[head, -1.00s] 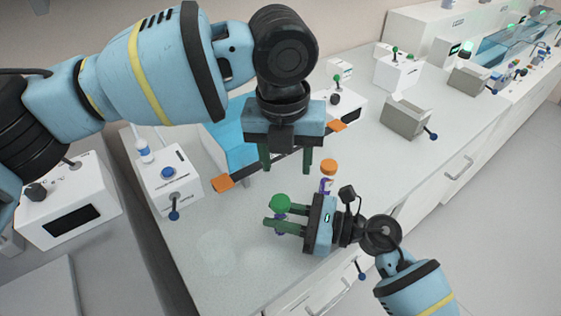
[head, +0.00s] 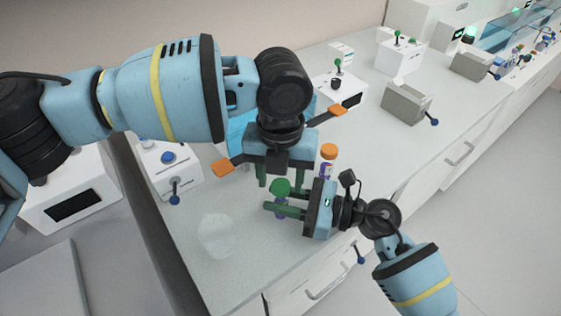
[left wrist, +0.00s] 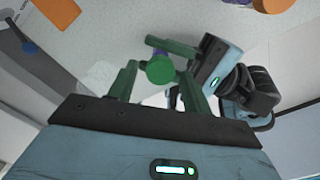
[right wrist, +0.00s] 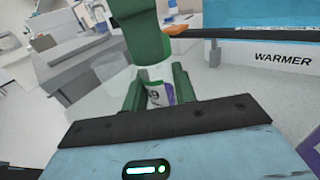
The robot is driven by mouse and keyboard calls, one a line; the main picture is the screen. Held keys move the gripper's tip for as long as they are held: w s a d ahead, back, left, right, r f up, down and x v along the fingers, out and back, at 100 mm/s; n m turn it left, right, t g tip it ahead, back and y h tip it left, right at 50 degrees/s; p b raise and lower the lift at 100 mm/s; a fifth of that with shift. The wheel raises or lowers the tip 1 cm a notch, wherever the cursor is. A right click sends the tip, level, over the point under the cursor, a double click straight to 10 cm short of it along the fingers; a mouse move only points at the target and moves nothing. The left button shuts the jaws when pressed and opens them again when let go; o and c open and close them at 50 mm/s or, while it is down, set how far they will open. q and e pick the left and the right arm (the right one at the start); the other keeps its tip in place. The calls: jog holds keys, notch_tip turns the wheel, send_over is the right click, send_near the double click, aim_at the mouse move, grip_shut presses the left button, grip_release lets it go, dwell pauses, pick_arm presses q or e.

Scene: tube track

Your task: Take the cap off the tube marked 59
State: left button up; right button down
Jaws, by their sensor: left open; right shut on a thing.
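A tube with a green cap (head: 280,186) and a purple-and-white label is held upright in my right gripper (head: 270,206), above the bench near its front. In the right wrist view its label (right wrist: 158,94) sits between the fingers; a 9 shows, the digit before it is unclear. My left gripper (head: 281,183) points down from above, open, its fingertips at cap height. In the left wrist view the green cap (left wrist: 160,69) lies between the left fingers, with no clear contact. A second tube with an orange cap (head: 328,151) stands behind my right gripper.
A blue-topped warmer with orange tabs (head: 222,168) is behind my left gripper, partly hidden; its WARMER lettering (right wrist: 283,58) shows. A white box with a blue knob (head: 167,157) stands left. A grey block (head: 405,105) stands back right.

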pick_arm(q)
jog(key=shift+f, duration=0.4)
jog(key=shift+c, duration=0.2)
